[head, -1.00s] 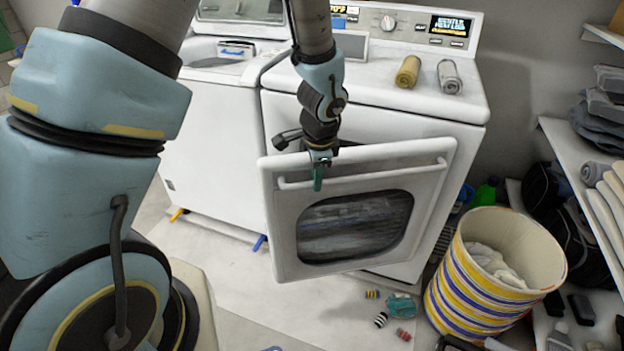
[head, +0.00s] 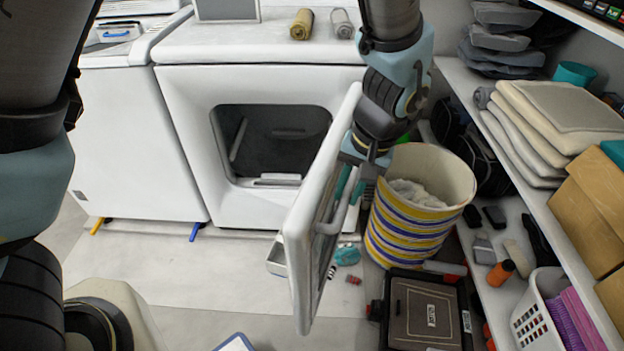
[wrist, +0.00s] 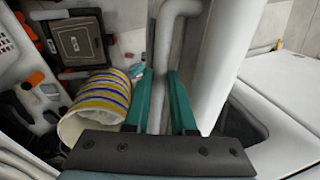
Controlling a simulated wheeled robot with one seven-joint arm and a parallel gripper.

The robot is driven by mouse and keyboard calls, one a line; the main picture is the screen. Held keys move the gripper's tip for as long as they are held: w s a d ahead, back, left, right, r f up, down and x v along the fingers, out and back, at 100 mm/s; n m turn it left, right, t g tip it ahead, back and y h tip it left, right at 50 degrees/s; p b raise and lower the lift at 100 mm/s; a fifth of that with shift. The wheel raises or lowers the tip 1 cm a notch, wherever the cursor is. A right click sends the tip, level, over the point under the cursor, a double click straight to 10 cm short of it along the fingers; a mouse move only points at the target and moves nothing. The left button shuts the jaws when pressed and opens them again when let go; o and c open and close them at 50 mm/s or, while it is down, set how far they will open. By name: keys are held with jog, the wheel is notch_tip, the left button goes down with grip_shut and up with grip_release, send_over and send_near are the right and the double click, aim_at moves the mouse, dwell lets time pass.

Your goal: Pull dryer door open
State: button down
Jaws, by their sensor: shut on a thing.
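The dryer (head: 180,110) is white, with its dark drum opening (head: 272,140) in full view. Its door (head: 312,220) stands wide open, seen nearly edge-on in the head view, swung out to the right of the opening. My gripper (head: 352,183) is at the door's far face, on the bar handle (head: 330,222). In the wrist view my gripper's green fingers (wrist: 160,100) sit on either side of the grey-white handle bar (wrist: 168,45), shut on it. The door's edge (wrist: 225,55) runs just right of the fingers.
A striped basket (head: 405,235) with white cloth stands close right of the door. A dark case (head: 425,310) lies on the floor in front of it. Shelving (head: 520,200) lines the right side. Small items lie on the floor by the door.

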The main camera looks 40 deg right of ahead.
jog(key=shift+s+d+n, duration=0.5)
jog(key=shift+s+d, duration=0.7)
jog(key=shift+s, duration=0.05)
jog(key=c, duration=0.8)
grip_release()
jog(key=shift+o, duration=0.2)
notch_tip(320, 180, up, 11)
jog(key=s+d+b, duration=0.1)
jog(key=shift+s+d+f, duration=0.15)
jog(key=shift+s+f, duration=0.05)
jog(key=shift+s, duration=0.15)
